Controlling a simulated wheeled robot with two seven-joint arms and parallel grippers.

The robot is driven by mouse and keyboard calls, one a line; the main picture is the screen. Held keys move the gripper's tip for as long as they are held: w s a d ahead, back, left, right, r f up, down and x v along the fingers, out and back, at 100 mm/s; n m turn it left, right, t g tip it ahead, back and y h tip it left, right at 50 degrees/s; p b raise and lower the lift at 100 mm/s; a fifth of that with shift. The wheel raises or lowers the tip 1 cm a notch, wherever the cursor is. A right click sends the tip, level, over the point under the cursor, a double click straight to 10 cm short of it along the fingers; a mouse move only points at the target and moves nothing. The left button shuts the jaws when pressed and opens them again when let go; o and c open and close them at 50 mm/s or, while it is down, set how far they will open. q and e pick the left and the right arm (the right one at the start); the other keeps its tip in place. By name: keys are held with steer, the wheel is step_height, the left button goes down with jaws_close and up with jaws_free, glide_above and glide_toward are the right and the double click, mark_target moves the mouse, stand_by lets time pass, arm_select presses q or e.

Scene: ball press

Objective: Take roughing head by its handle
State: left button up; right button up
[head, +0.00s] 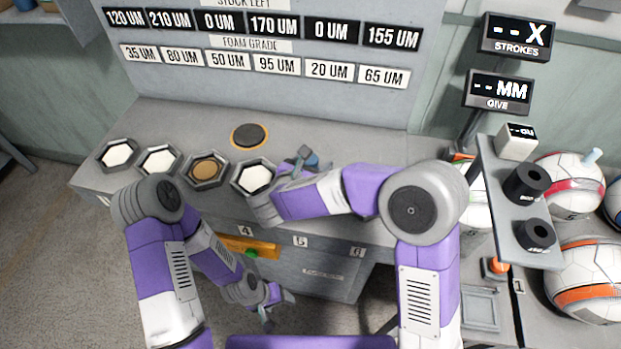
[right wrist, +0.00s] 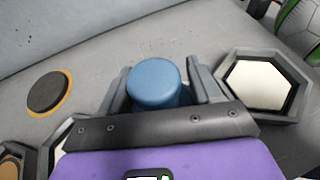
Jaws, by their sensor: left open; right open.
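A blue round knob (head: 312,161), which looks like the handle of the roughing head, shows beside my right gripper (head: 301,160) over the bench. In the right wrist view the blue knob (right wrist: 154,86) stands between the two fingers of my right gripper (right wrist: 158,92). The fingers are open, one on each side of it, with no clear grip. The lower part of the head is hidden behind the gripper body. My left gripper (head: 268,302) is open and empty, low in front of the bench cabinet.
Hexagonal trays with pale or brown discs line the bench, including a brown one (head: 206,170). Another tray (right wrist: 265,82) lies right of the knob in the wrist view. A dark disc on an orange ring (head: 249,136) lies behind. A shelf with black cylinders (head: 526,184) and balls stand right.

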jaws_close()
steer(key=shift+r, duration=0.15)
stand_by(0.4)
